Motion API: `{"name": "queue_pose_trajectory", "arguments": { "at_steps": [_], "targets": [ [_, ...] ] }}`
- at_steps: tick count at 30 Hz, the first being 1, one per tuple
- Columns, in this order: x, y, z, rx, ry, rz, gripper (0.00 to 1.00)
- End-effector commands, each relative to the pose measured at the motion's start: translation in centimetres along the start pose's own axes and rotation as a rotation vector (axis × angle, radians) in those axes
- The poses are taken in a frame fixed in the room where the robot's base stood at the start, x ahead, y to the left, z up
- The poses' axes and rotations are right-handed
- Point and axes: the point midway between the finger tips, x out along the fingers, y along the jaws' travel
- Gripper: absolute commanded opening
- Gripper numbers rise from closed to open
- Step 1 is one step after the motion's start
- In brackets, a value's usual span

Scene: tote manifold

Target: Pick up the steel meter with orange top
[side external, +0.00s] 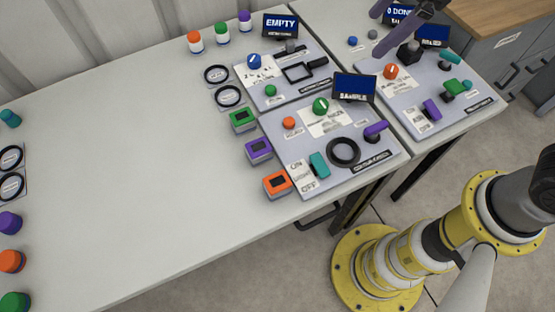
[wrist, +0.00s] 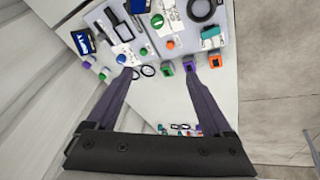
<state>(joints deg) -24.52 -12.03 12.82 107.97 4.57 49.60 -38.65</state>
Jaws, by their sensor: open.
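The steel meter with the orange top (side external: 277,185) is a small block with a dark display. It stands on the white table beside the front panel, nearest the camera in a row with a purple-topped meter (side external: 258,149) and a green-topped meter (side external: 243,120). In the wrist view the orange-topped meter (wrist: 215,61) is at the upper right, past the right finger's tip. My gripper (wrist: 160,73) is open and empty, with long purple fingers. In the side view my gripper (side external: 377,32) shows at the top right, apart from the meter and partly out of frame.
Control panels (side external: 335,145) with knobs, levers and a black ring stand right of the meters; a dark screen (side external: 354,87) rises behind. Two black rings (side external: 229,96) lie nearby. Colored-cap bottles (side external: 221,34) stand at the back, and more pieces (side external: 12,262) line the left edge. The table's middle is clear.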

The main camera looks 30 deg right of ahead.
Motion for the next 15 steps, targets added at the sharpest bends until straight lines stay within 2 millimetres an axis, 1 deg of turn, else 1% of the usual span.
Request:
{"name": "queue_pose_trajectory", "arguments": {
  "at_steps": [1, 2, 3, 5, 6, 8, 9, 12, 15],
  "targets": [
    [2.5, -1.5, -2.4, -0.090, -0.020, -0.051, 0.85],
    [3.7, -2.4, -3.6, -0.136, -0.030, -0.075, 0.85],
    [5.4, -3.8, -5.0, -0.196, -0.042, -0.107, 0.85],
    [7.9, -6.2, -6.8, -0.272, -0.064, -0.152, 0.85],
    [9.4, -7.8, -7.6, -0.315, -0.081, -0.180, 0.85],
    [11.5, -10.3, -8.4, -0.367, -0.106, -0.216, 0.85],
    [12.7, -11.9, -8.7, -0.397, -0.125, -0.237, 0.85],
    [14.5, -14.9, -8.4, -0.456, -0.164, -0.275, 0.85],
    [15.1, -16.3, -8.3, -0.483, -0.176, -0.288, 0.85]
  ]
}}
